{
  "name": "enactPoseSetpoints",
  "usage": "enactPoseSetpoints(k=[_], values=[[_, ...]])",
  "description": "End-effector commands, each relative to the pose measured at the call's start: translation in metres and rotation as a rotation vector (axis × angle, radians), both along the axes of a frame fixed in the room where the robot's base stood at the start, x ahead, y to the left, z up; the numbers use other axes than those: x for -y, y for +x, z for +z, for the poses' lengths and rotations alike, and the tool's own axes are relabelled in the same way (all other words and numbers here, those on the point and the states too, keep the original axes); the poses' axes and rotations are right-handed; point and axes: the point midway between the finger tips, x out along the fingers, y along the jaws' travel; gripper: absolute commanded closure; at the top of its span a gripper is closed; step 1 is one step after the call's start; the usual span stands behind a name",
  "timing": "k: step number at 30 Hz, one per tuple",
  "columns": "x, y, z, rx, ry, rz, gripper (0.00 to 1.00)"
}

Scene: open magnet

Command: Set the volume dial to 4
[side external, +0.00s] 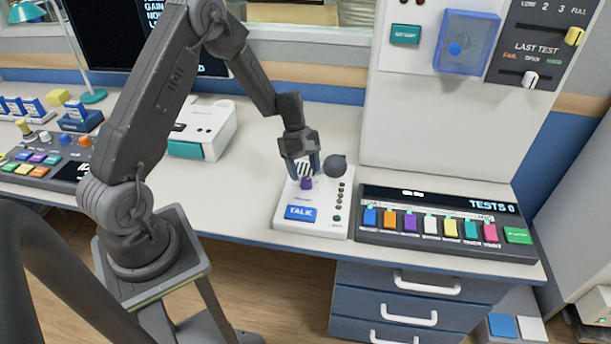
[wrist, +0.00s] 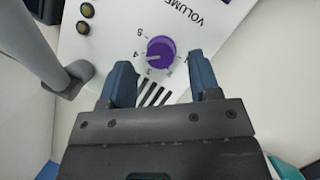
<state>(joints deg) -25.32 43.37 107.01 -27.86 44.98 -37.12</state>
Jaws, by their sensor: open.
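The volume dial is a purple knob (wrist: 161,50) on a white intercom box (side external: 283,222) with a blue TALK button. In the wrist view, small numbers ring the knob beside the word VOLUME. The knob also shows in the side view (side external: 307,184), just below my gripper (side external: 304,170). My gripper is open and empty. In the wrist view its two blue fingers (wrist: 162,82) stand apart, with the knob between and beyond their tips. I see no contact.
A dark ball on a stalk (side external: 335,166) stands close beside my gripper. Right of the box is a panel of coloured buttons (side external: 440,243). A white device (side external: 203,129) sits behind to the left. The desk (side external: 250,190) left of the box is clear.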

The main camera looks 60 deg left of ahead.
Motion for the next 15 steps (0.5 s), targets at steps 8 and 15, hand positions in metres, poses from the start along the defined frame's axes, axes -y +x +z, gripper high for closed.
enactPoseSetpoints(k=[8,15], values=[[-0.026,0.003,0.060,0.004,0.003,0.003,0.43],[-0.040,0.004,0.095,0.002,0.001,0.002,0.43]])
